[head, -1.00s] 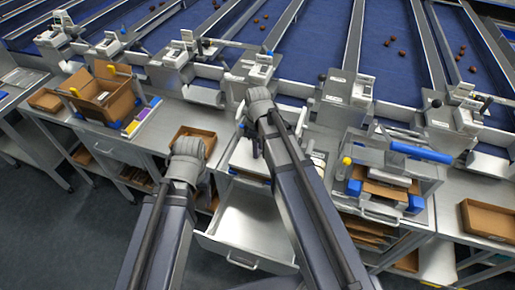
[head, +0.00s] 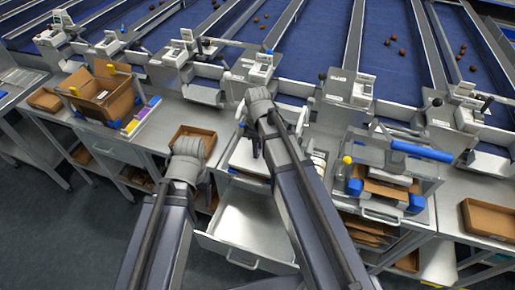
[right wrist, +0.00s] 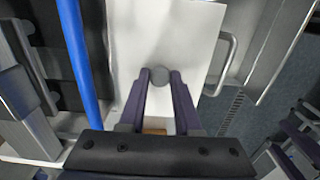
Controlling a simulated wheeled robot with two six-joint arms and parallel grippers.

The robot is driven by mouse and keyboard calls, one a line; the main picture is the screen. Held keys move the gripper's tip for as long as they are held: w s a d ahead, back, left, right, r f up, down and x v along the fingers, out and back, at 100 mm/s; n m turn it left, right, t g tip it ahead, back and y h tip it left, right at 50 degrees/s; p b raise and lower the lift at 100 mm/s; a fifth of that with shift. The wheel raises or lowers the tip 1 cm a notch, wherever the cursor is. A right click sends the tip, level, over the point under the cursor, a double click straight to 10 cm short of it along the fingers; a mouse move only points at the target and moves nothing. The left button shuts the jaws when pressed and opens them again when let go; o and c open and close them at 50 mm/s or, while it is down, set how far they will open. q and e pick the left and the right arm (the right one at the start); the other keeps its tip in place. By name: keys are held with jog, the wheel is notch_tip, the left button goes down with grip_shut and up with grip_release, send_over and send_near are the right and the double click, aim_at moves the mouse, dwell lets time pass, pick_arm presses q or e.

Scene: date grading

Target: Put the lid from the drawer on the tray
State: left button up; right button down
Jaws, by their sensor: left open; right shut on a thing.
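The lid (right wrist: 150,35) is a flat white panel with a round grey knob (right wrist: 159,75). My right gripper (right wrist: 160,82) is shut on this knob in the right wrist view. In the head view its jaws (head: 252,147) are partly hidden by my own arm, above a white surface. The open drawer (head: 250,222) below it is pale and looks empty. My left gripper (head: 187,150) is further left, open, with its fingertips hidden and nothing seen in it. I cannot clearly make out the tray; whether the lid touches anything beneath is hidden.
A station with a blue bar (head: 420,151) stands to the right. A brown open box (head: 487,218) lies at the far right, and another brown carton (head: 104,95) stands at the left. In the right wrist view a metal handle (right wrist: 231,62) is close beside the lid.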

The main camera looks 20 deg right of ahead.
jog(key=shift+f+b, duration=0.4)
jog(key=shift+f, duration=0.05)
dwell(0.3)
jog(key=c, duration=0.5)
grip_release()
jog(key=shift+o, duration=0.2)
jog(key=o, duration=0.3)
jog(key=shift+o, duration=0.2)
jog(key=shift+r, duration=0.1)
notch_tip(320, 180, up, 7)
jog(key=p, duration=0.7)
